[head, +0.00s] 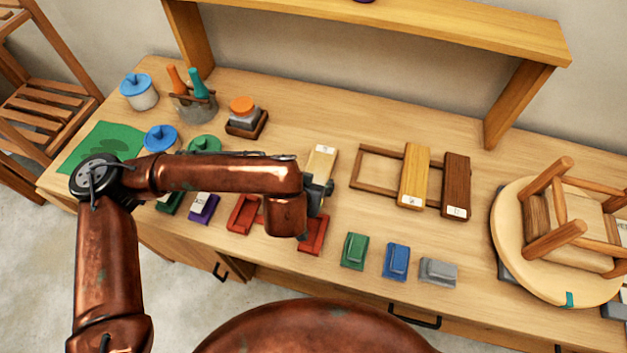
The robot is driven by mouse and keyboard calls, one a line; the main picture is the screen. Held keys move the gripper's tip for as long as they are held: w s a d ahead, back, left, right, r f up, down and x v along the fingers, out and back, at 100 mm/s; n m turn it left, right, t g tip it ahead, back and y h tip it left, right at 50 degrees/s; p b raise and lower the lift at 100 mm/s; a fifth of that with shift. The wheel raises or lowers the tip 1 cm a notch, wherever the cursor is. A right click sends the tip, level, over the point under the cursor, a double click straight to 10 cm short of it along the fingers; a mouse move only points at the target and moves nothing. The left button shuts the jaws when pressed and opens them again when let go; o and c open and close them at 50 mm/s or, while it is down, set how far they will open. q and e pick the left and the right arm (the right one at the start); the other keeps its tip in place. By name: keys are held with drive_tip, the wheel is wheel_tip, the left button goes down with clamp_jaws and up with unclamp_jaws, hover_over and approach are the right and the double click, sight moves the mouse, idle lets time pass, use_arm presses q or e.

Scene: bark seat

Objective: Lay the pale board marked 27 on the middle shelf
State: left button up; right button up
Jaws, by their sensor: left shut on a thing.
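A pale board (321,161) with a small white label at its far end is at my left gripper (319,188). The label is too small to read. The left gripper is shut on this board, over the bench right of the orange-topped jar; my arm hides part of the grip. A slatted wooden rack (45,105) stands at the far left, with slatted shelves at different heights, partly cut off by the picture edge. My right gripper is not in view.
A wooden frame (376,151) with a yellow board (414,177) and a dark board (456,186) lies right of the gripper. Green (354,250), blue (396,260) and grey (438,271) blocks line the front. An upturned stool (559,220) stands at right. A raised shelf (430,25) spans the back.

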use_arm(q)
drive_tip(key=shift+f, duration=0.25)
drive_tip(key=o, duration=1.3)
drive_tip(key=shift+r, duration=0.15)
